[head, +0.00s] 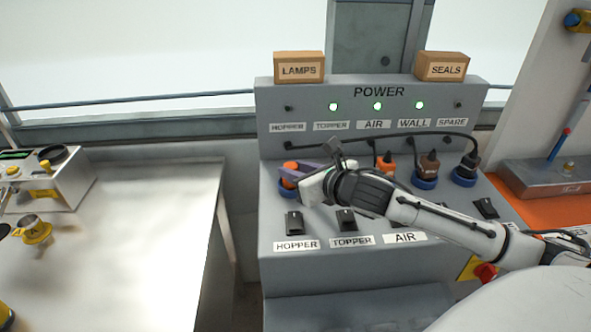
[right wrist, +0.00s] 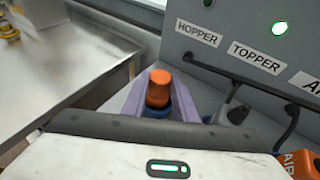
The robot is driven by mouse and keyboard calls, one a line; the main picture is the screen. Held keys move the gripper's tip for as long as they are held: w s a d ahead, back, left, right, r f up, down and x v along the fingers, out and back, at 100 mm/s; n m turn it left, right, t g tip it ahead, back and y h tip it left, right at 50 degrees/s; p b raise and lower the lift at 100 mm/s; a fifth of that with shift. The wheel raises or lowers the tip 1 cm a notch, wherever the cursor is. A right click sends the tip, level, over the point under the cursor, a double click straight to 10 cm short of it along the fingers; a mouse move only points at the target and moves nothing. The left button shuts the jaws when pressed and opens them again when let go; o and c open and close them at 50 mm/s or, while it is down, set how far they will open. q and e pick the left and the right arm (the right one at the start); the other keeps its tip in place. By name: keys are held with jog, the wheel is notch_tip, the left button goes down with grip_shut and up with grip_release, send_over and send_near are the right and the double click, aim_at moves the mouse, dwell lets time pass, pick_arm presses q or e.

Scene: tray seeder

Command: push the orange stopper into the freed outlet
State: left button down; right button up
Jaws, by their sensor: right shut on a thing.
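The orange stopper (head: 290,166) is at the HOPPER outlet, the leftmost outlet (head: 287,187) with a blue ring on the grey power panel. My right gripper (head: 300,172) is shut on the stopper, its purple fingers on either side. In the right wrist view the orange stopper (right wrist: 158,88) stands upright between the fingers, with a bit of blue ring (right wrist: 154,112) just below. The fingers hide the stopper's lower end, so I cannot tell how deep it sits. My left gripper is not in view.
Right of the stopper are a dark plug (right wrist: 236,113), an orange plug (head: 385,162), a brown plug (head: 428,163) and a black plug (head: 467,168), with a black cable behind. Rocker switches (head: 294,222) line the front. A metal table (head: 140,240) is at left.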

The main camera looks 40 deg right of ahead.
jog(key=shift+f, duration=0.35)
jog(key=o, duration=1.1)
jog(key=shift+o, duration=0.2)
jog(key=v, duration=0.8)
jog(key=shift+s+r, duration=0.1)
jog(key=shift+s, duration=0.2)
jog(key=shift+v, duration=0.9)
